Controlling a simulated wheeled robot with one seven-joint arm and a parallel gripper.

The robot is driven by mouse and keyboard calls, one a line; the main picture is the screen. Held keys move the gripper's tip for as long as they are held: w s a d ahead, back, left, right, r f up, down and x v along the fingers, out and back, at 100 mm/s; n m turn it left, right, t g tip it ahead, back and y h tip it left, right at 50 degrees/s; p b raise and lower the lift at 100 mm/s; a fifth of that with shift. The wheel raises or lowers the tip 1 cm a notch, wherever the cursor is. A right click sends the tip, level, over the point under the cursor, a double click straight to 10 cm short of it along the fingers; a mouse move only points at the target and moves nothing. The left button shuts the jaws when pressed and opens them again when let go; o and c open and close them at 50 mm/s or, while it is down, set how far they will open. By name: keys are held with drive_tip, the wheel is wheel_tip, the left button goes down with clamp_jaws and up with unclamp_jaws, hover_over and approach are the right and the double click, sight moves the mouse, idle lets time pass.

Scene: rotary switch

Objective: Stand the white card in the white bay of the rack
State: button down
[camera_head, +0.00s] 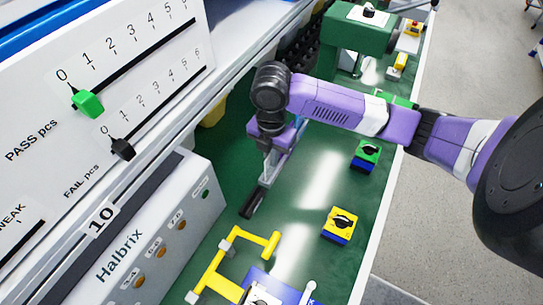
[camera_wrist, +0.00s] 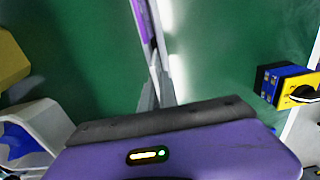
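My gripper (camera_head: 264,182) points down over the green bench at the middle of the head view. In the wrist view its purple body fills the bottom, and its narrow grey fingers (camera_wrist: 158,88) lie close together. A thin purple and white strip runs up from them, and I cannot tell whether it is part of a finger or something held. A dark elongated piece (camera_head: 252,203) shows just below the gripper in the head view; I cannot tell whether they touch. I cannot make out a white card, or a rack with a white bay, in either view.
A yellow frame (camera_head: 210,275) lies on the bench at front. A yellow switch box (camera_head: 341,224) and a green one (camera_head: 366,154) stand along the right edge. The Halbrix panel (camera_head: 150,245) and slider board (camera_head: 100,70) border the left. A white bin (camera_wrist: 42,128) shows left.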

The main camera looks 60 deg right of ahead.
drive_tip(key=shift+f, duration=0.25)
drive_tip(key=c, duration=1.6)
unclamp_jaws()
drive_tip(key=shift+o, duration=0.2)
wheel_tip(320, 180, up, 8)
drive_tip(key=shift+f, duration=0.1)
wheel_tip(320, 180, up, 9)
drive_tip(key=p, duration=0.6)
